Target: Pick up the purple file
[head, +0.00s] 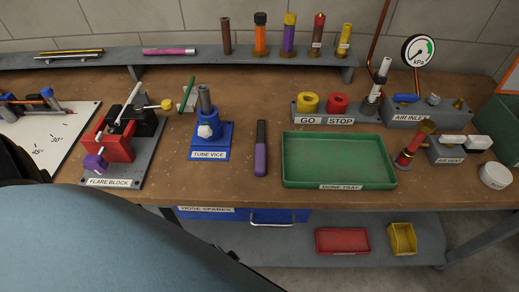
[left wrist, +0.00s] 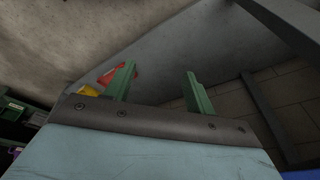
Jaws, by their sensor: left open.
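The purple file (head: 261,158) lies flat on the wooden bench, between the tube vice and the green tray. One end is purple and the far end is dark, and it points away from me. Nothing touches it. My left gripper (left wrist: 160,72) shows in the left wrist view with two green fingers spread apart and nothing between them. The file is not seen in that view. In the head view my left arm fills the lower left and the gripper is out of sight. My right gripper is in neither view.
The blue tube vice (head: 211,135) stands left of the file, and the green DONE TRAY (head: 338,184), empty, is close on its right. The flare block (head: 112,182) is further left. A raised back shelf (head: 200,60) holds several tools. Bare bench lies behind the file.

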